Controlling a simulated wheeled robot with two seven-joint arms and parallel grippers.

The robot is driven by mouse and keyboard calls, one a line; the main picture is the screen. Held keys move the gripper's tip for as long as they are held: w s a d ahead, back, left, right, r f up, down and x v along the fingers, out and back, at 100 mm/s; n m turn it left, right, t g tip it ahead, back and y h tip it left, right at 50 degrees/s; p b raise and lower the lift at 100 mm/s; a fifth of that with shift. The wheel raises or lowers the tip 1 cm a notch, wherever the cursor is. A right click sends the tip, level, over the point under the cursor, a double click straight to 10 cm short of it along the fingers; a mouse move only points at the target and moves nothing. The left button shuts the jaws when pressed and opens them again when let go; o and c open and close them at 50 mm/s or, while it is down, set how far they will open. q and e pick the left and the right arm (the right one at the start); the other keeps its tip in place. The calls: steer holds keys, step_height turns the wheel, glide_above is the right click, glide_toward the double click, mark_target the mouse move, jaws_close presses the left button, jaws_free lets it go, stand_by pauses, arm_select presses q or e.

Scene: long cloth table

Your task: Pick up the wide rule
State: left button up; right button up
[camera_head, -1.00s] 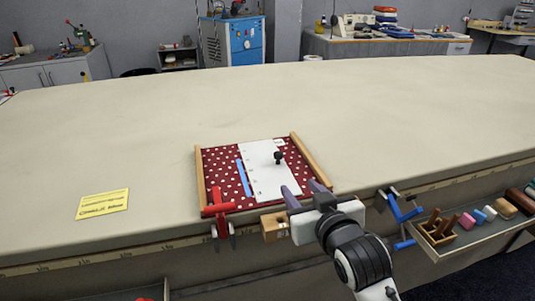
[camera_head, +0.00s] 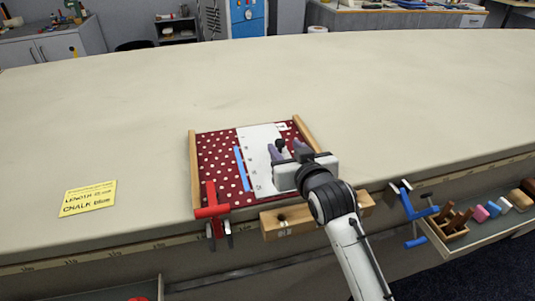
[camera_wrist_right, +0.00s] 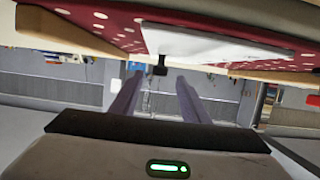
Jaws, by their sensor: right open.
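The wide rule (camera_head: 259,158) is a flat white plate with a black knob (camera_head: 280,143) standing on it. It lies on red cloth with white dots (camera_head: 218,160). My right gripper (camera_head: 287,150) is open, low over the rule's right part, with its fingers towards the knob. In the right wrist view the knob (camera_wrist_right: 160,69) shows just beyond and between the open fingertips (camera_wrist_right: 158,80), with a gap on each side. The rule (camera_wrist_right: 215,47) shows at the top there. My left gripper is not in view.
Wooden bars (camera_head: 194,178) flank the cloth. A blue strip (camera_head: 242,168) lies beside the rule. A red clamp (camera_head: 212,211) and a blue clamp (camera_head: 417,212) sit at the front edge. A yellow card (camera_head: 88,198) lies left. The table behind is clear.

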steer(key=shift+x, duration=1.35)
steer(key=shift+c, duration=0.3)
jaws_close()
